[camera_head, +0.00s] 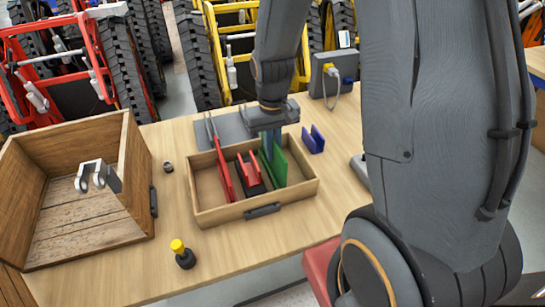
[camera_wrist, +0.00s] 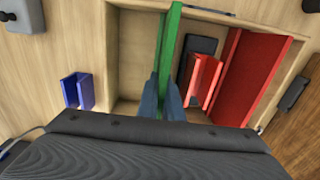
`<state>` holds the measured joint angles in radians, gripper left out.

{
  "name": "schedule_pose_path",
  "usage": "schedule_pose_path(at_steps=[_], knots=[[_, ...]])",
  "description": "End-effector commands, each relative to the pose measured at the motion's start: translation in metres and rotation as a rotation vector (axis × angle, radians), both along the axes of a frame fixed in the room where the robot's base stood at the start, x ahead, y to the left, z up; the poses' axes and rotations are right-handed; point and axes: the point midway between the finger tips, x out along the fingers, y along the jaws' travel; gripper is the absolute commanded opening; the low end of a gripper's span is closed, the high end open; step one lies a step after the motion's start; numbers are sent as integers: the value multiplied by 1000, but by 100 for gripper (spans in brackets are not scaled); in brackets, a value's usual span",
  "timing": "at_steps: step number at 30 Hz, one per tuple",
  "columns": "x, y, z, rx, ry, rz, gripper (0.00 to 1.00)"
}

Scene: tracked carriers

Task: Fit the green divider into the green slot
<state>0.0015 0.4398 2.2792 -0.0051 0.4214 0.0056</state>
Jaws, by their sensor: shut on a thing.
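The green divider (camera_head: 279,166) is a thin upright plate in the right part of a shallow wooden tray (camera_head: 237,211). It also shows in the wrist view (camera_wrist: 172,45), running away from my gripper. My gripper (camera_head: 270,148) points down over the tray, and its blue-grey fingers (camera_wrist: 162,105) are shut on the divider from both sides. I cannot make out a separate green slot; the divider, fingers and gripper body cover that area. I cannot tell whether the divider's lower edge is seated.
A red divider (camera_head: 222,172) stands in the tray's left part. A red bracket (camera_head: 249,168) on a dark base sits between it and the green divider. A blue bracket (camera_head: 313,140) lies right of the tray. A wooden crate (camera_head: 138,170) and yellow-topped knob (camera_head: 179,247) are left.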

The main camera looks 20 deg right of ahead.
Motion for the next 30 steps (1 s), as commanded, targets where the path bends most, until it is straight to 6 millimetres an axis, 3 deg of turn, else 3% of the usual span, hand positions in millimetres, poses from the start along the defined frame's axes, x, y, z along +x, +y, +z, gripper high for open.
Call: schedule_pose_path(at_steps=[6, 20, 21, 23, 30], knots=[[-1, 1, -25, 0, 3, 3, 0], [0, 1, -32, 0, 1, 2, 0], [0, 1, -32, 0, 0, 2, 13], [0, 1, -31, 0, 1, 2, 23], [0, 1, -31, 0, 1, 2, 25]])
